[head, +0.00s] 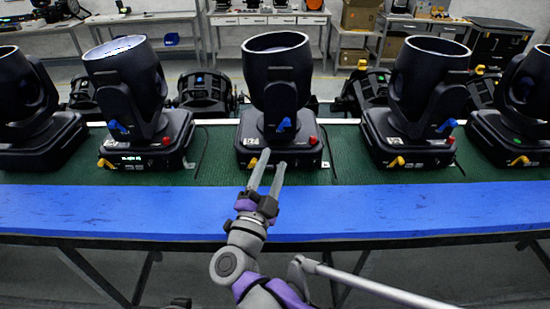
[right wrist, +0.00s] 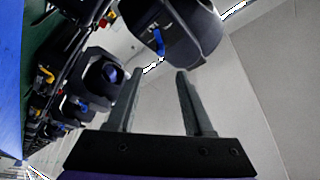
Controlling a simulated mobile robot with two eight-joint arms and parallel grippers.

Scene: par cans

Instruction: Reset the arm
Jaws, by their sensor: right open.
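My right gripper (head: 272,160) is open, with nothing between its fingers. In the head view its two fingers point up and away, over the table in front of the middle par can (head: 275,75). The fingers overlap the front of that can's base in the picture; I cannot tell how close they are. In the right wrist view my right gripper (right wrist: 160,72) shows two parted fingers, with a dark can (right wrist: 185,30) beyond the tips. The middle can stands upright, with a blue lever, a yellow lever and a red knob. My left gripper is not in view.
Par cans stand in a row on the green mat (head: 215,160), including a left one (head: 125,75) and a right one (head: 425,80). The blue table edge (head: 120,210) in front is clear. Workbenches (head: 160,20) and boxes (head: 360,15) stand at the back.

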